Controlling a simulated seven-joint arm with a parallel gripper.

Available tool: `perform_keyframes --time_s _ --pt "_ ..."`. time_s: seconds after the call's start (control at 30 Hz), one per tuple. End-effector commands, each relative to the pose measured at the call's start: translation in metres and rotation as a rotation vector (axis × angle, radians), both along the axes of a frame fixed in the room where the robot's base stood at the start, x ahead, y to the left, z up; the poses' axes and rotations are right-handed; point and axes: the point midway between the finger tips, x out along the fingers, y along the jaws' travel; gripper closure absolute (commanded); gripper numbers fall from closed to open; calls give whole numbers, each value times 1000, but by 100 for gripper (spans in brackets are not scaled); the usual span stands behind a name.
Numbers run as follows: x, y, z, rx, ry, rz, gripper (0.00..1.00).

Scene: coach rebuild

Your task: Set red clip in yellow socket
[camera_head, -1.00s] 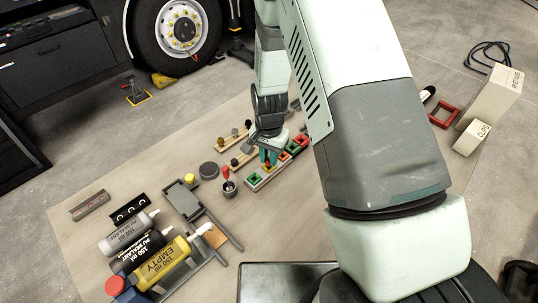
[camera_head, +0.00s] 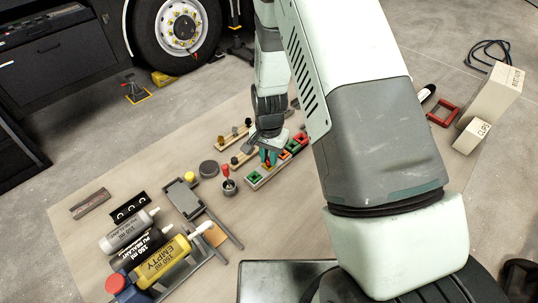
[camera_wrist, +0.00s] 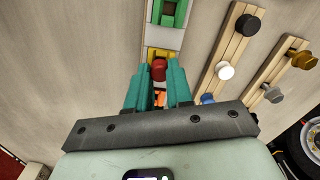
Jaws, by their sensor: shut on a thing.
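My gripper (camera_wrist: 158,84) has teal fingers shut on the red clip (camera_wrist: 158,70), whose rounded red top shows between the fingertips. In the wrist view the clip is over or at the yellow socket (camera_wrist: 152,54), part of which shows beside and beyond it. I cannot tell whether the clip is seated or just above. In the head view my gripper (camera_head: 268,157) is low over the socket strip (camera_head: 262,181), and the yellow socket is mostly hidden by the fingers.
A green socket (camera_wrist: 168,14) lies beyond the yellow one, and an orange piece (camera_wrist: 160,98) shows between the fingers. Wooden racks with pegs (camera_wrist: 230,50) stand close on the right in the wrist view. A cup with a red-topped tool (camera_head: 228,186) stands near the strip.

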Motion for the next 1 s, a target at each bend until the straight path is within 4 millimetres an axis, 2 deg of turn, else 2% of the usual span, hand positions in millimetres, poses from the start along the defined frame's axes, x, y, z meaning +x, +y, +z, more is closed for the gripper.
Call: perform_keyframes --time_s 1.0 --pt "0 0 -7 0 0 0 100"
